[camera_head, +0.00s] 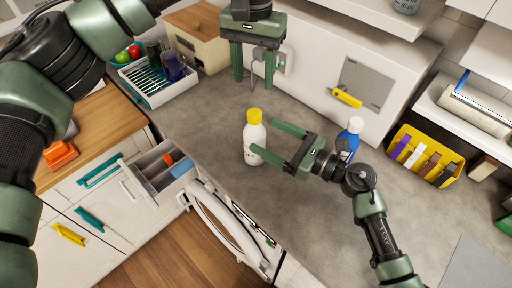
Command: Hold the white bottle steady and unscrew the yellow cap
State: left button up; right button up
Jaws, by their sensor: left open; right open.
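The white bottle (252,143) stands upright on the grey counter, with its yellow cap (255,115) on top. My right gripper (264,137) is open and lies level at the right side of the bottle. Its nearer fingertip overlaps the bottle's lower right side in the picture, and its farther fingertip ends just right of the bottle; I cannot tell whether either touches. My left gripper (254,82) is open and empty, pointing down above and behind the bottle, apart from the cap.
A dish rack (155,80) is at back left, a yellow bin (426,155) at right. An open drawer (160,170) and the dryer door (225,225) lie below the counter edge. Counter left of the bottle is clear.

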aim_at(246, 132)
pick_arm(q)
jog(key=f, duration=0.1)
jog(key=f+b, duration=0.2)
jog(key=shift+w+d+f, duration=0.1)
jog(key=shift+w, duration=0.15)
pick_arm(e)
jog(key=w+a+f, duration=0.1)
jog(key=a, duration=0.1)
jog(key=w+a+f, duration=0.1)
jog(key=w+a, duration=0.1)
jog(key=w+a+f, duration=0.1)
jog(key=a, duration=0.1)
jog(key=shift+w+a, duration=0.2)
jog(key=shift+w, duration=0.15)
pick_arm(q)
jog(key=shift+s, duration=0.1)
pick_arm(e)
grip_shut()
